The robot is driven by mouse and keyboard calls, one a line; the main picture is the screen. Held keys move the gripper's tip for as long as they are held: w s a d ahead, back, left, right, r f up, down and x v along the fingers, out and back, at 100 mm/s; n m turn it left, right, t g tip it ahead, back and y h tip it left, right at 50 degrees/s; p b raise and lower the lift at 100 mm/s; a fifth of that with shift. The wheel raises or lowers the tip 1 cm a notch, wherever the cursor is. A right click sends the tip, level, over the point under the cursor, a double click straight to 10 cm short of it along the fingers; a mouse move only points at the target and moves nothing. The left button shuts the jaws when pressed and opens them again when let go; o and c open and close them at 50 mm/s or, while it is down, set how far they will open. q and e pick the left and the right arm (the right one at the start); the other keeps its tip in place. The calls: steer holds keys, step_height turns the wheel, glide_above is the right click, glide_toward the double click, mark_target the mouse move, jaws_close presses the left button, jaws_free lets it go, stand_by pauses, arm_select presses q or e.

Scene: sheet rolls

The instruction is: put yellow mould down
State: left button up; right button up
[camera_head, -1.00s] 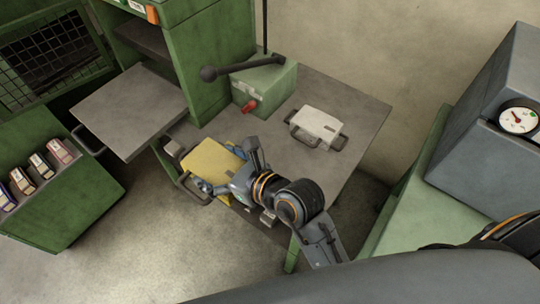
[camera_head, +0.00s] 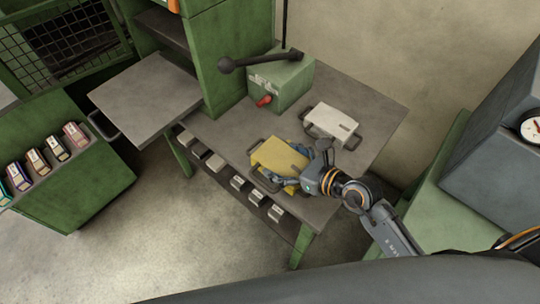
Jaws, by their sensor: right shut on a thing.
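The yellow mould (camera_head: 276,158) is a flat yellow block with dark handles at its ends. It is at the front part of the grey table top (camera_head: 222,132), left of my right gripper. My right gripper (camera_head: 305,180) is shut on the mould at its right side, with one finger showing behind it. I cannot tell whether the mould's underside touches the table. A white mould (camera_head: 331,122) with dark handles lies on the table behind it. My left gripper is not in view.
A green box (camera_head: 283,82) with a black lever and red knob stands at the table's back. Several small blocks lie on the shelf (camera_head: 290,227) below. A grey side plate (camera_head: 146,92) is at left. The table's right part is clear.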

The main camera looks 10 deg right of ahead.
steer(key=shift+w+d+f, duration=0.15)
steer(key=shift+d, duration=0.1)
steer(key=f, duration=0.2)
steer(key=shift+d+f, duration=0.35)
steer(key=shift+f, duration=0.55)
steer(key=shift+f+b, duration=0.1)
steer(key=shift+b, duration=0.25)
steer(key=o, duration=1.7)
steer(key=shift+f, duration=0.25)
steer(key=shift+c, duration=0.2)
steer(key=shift+r, duration=0.1)
steer(key=b+v, duration=0.1)
steer(key=v, duration=1)
steer(key=shift+s+d+r+b, duration=0.2)
steer(key=shift+s+d+b, duration=0.1)
steer(key=shift+s, duration=0.2)
